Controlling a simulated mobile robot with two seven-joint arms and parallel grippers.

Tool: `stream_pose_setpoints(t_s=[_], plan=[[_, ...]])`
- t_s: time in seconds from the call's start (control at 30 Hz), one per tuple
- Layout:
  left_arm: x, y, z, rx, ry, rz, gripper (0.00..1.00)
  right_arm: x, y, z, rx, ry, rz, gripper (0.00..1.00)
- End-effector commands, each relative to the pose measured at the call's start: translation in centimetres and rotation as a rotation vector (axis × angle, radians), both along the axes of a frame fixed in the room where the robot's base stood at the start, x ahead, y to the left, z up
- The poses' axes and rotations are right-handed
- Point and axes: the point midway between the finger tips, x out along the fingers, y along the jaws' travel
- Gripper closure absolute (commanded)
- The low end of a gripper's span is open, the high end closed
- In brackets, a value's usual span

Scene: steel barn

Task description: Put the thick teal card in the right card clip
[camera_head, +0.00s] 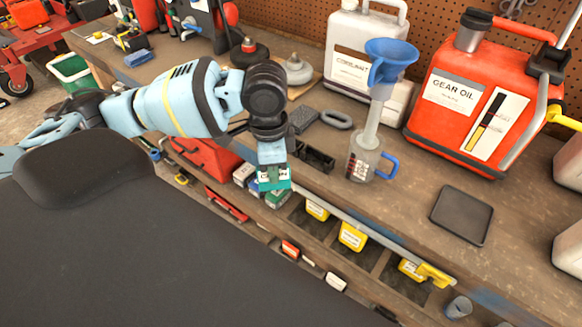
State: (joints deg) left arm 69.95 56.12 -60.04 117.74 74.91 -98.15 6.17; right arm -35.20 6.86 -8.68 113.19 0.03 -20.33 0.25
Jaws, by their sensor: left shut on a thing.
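My left gripper (273,171) reaches down at the front edge of the workbench, near the middle of the picture. It is shut on a small teal piece, which I take to be the thick teal card (275,184); its lower part is hard to make out against the boxes below. A black slotted holder (316,156) lies on the bench just right of the gripper, apart from it. I cannot tell whether it is the right card clip. My right gripper is not in view.
A clear measuring jug (366,158) with a blue funnel (390,60) stands right of the holder. A red gear oil can (468,100), a white coolant jug (350,62) and a black tray (461,215) are on the bench. A lower shelf (385,262) holds small yellow boxes.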

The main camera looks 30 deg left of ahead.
Motion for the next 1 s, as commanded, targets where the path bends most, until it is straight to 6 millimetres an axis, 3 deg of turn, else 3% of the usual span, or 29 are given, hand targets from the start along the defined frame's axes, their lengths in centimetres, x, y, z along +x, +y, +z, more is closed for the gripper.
stream_pose_setpoints(t_s=[0.5,0.77,0.9,1.0], plan=[[-1.8,-5.4,0.4,0.011,0.009,0.714,1.0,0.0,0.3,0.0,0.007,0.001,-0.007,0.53],[-2.3,-6.1,0.4,0.017,0.01,0.858,1.0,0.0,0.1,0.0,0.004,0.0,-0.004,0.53],[-2.3,-6.1,0.4,0.017,0.01,0.866,1.0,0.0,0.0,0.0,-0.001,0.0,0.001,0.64],[-2.3,-6.1,0.4,0.017,0.01,0.865,1.0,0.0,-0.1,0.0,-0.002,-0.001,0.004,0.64]])
